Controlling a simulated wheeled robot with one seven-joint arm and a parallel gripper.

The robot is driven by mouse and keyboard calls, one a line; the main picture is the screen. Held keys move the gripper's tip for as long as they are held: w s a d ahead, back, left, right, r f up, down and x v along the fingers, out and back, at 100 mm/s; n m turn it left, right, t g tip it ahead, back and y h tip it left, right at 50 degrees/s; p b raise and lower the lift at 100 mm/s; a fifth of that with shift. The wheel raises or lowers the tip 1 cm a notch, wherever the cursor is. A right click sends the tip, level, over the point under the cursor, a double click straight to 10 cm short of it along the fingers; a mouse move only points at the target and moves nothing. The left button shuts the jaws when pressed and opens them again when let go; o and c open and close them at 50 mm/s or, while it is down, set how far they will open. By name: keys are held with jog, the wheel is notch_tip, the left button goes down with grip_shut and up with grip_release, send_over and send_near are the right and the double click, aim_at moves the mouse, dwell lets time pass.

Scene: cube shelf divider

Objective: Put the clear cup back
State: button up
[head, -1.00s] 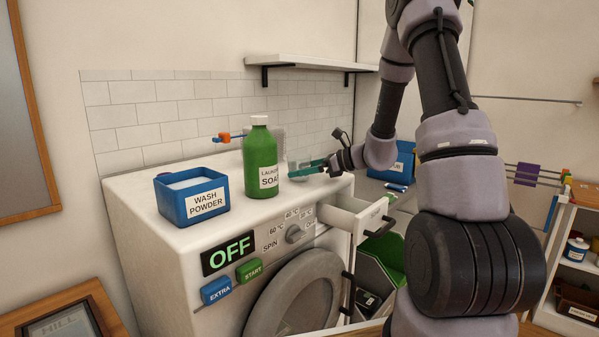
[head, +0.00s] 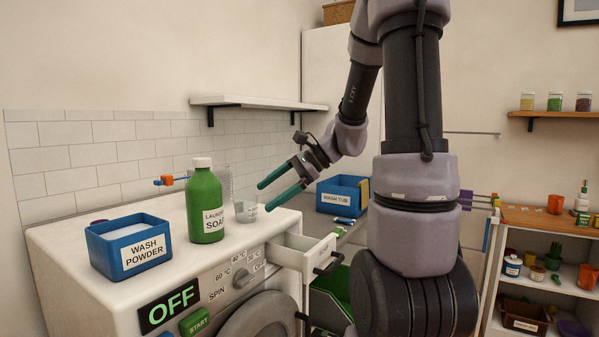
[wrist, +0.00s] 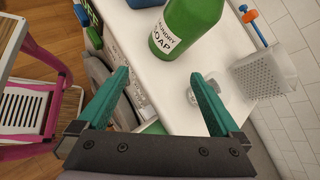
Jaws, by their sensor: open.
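The clear cup (head: 246,211) stands upright on the white washing machine top (head: 175,225), to the right of the green laundry soap bottle (head: 206,205). My gripper (head: 267,197) is open and empty, just right of the cup and slightly above the machine top. In the wrist view my gripper (wrist: 160,76) has its teal fingers spread wide. The cup (wrist: 191,96) shows there beside the right finger, which hides part of it. The soap bottle (wrist: 185,28) is beyond the fingertips.
A blue wash powder box (head: 130,247) stands on the machine's left side. A white perforated basket (wrist: 265,75) is behind the cup. A drawer (head: 298,252) is pulled open at the machine's front. A wall shelf (head: 258,103) hangs above. A blue wash tub (head: 342,196) sits to the right.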

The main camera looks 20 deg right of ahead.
jog(key=s+d+r+n+t+h, duration=0.1)
jog(key=s+r+n+h, duration=0.3)
jog(key=s+n, duration=0.2)
jog(key=s+d+r+n+t+h, duration=0.1)
jog(key=s+r+n+t+h, duration=0.1)
jog(key=s+r+n+h, duration=0.2)
jog(key=s+n, duration=0.2)
jog(key=s, duration=0.2)
jog(key=shift+s+d+r+n+t, duration=0.2)
jog(key=shift+s+d+n+t, duration=0.05)
jog(key=shift+n+t, duration=0.05)
jog(key=shift+c, duration=0.3)
dwell(0.3)
